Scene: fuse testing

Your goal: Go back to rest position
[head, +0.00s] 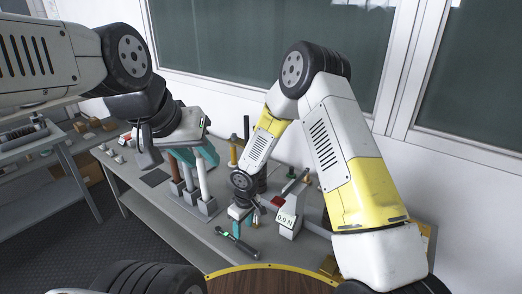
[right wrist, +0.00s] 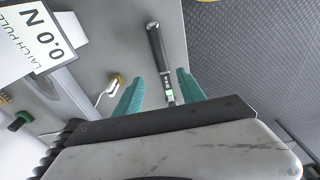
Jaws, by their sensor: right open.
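In the right wrist view the two teal fingers (right wrist: 160,92) are wide apart.
A gauge (head: 287,220) reading 0.0 N stands close to the right gripper; its panel (right wrist: 38,40) says latch pull. Several posts (head: 203,190) stand on the workbench (head: 160,205). Another table (head: 25,140) is at the left. A round wooden top (head: 265,282) is in front.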

